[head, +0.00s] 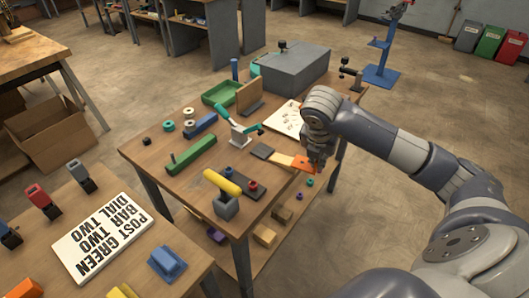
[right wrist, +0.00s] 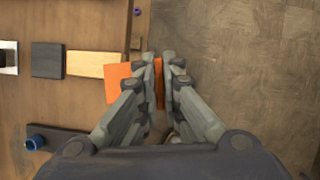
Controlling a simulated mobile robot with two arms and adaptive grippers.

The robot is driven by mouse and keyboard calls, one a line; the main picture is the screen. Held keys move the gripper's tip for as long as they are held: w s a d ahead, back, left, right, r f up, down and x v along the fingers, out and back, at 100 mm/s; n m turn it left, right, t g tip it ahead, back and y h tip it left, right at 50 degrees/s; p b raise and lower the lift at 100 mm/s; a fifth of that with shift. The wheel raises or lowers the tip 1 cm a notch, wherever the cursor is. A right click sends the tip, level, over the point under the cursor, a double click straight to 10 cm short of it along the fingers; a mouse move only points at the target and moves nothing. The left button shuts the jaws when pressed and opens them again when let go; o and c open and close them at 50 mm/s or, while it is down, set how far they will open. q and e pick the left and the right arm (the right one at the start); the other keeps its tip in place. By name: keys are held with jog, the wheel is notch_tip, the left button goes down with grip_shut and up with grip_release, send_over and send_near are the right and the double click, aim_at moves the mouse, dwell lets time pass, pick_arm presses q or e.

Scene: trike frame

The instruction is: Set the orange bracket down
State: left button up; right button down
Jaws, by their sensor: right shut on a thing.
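The orange bracket (head: 303,163) is at the right edge of the table (head: 215,170), at the end of a pale strip (head: 281,158). My right gripper (head: 317,167) is shut on it. In the right wrist view the jaws (right wrist: 159,68) close around an orange upright part, and a flat orange part (right wrist: 118,80) sticks out to the left, at the end of the pale strip (right wrist: 92,65). The fingers hide the middle of the bracket. I cannot tell whether its underside touches the table. My left gripper is not in view.
A dark pad (head: 262,150) lies left of the pale strip. A yellow-handled tool (head: 222,182), a teal-and-white clamp (head: 240,133), a green block (head: 191,156) and a white sheet (head: 285,120) are near. A grey box (head: 292,70) stands behind. Floor lies beyond the right edge.

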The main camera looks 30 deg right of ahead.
jog(key=shift+w+d+r+m+g, duration=0.15)
jog(key=shift+d+r+m+g, duration=0.3)
jog(key=shift+m, duration=0.45)
jog(key=shift+w, duration=0.35)
jog(key=w+a+p, duration=0.1)
jog(key=w+a, duration=0.1)
jog(key=w, duration=0.2)
jog(key=w+a+f+p, duration=0.1)
jog(key=w+a, duration=0.1)
jog(key=w, duration=0.3)
jog(key=w+a+p, duration=0.1)
jog(key=w, duration=0.3)
jog(key=shift+w+a+f+p, duration=0.3)
jog(key=shift+a+p, duration=0.05)
jog(key=shift+a, duration=0.05)
jog(key=shift+w+f, duration=0.15)
jog(key=shift+f, duration=0.05)
notch_tip(320, 180, down, 3)
jog(key=shift+p, duration=0.6)
jog(key=shift+f, duration=0.15)
jog(key=c, duration=2.1)
grip_release()
jog(key=o, duration=0.3)
